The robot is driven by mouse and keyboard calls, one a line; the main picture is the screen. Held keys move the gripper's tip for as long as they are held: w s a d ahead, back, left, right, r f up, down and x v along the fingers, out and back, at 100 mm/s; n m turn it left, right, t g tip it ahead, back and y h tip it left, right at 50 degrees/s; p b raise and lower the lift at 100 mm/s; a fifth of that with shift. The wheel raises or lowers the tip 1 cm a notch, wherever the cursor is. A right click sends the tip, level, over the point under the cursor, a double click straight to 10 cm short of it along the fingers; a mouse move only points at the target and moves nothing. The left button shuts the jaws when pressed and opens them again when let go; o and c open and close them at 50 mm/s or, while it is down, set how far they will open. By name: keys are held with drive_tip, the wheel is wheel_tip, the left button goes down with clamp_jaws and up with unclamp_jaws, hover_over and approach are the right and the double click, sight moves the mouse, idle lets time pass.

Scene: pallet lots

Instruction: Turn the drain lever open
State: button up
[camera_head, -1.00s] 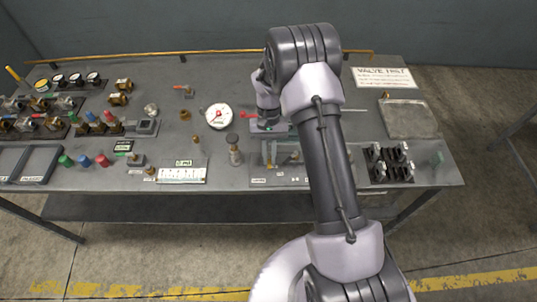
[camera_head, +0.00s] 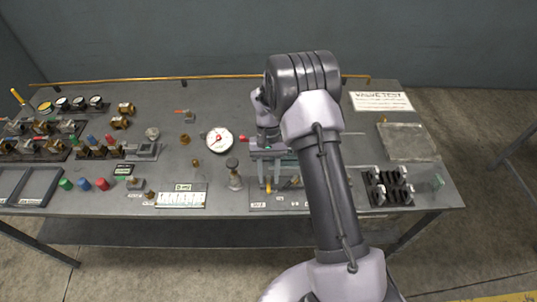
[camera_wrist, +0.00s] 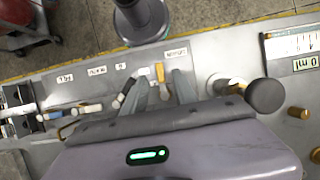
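My gripper (camera_wrist: 157,92) is open, with its two grey fingers pointing down at the front of the workbench. In the wrist view a yellow lever (camera_wrist: 160,73) lies between the fingertips; I cannot tell whether either finger touches it. Beside it are a dark lever with a pale end (camera_wrist: 120,100) and a white-and-blue lever (camera_wrist: 90,108). Small white labels (camera_wrist: 177,53) run along the bench edge; I cannot read which one marks the drain. In the head view my gripper (camera_head: 269,186) is over the same front area, and my arm hides part of the panel.
A dial gauge (camera_head: 218,140) and a round-topped post (camera_head: 233,172) stand left of my gripper. The post's dark knob (camera_wrist: 267,95) is close in the wrist view. A black rack (camera_head: 385,188) stands to the right. Several valves and coloured caps fill the bench's left side.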

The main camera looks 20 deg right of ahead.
drive_tip(key=p+v, duration=0.3)
drive_tip(key=v, duration=1.2)
drive_tip(key=shift+r, duration=0.2)
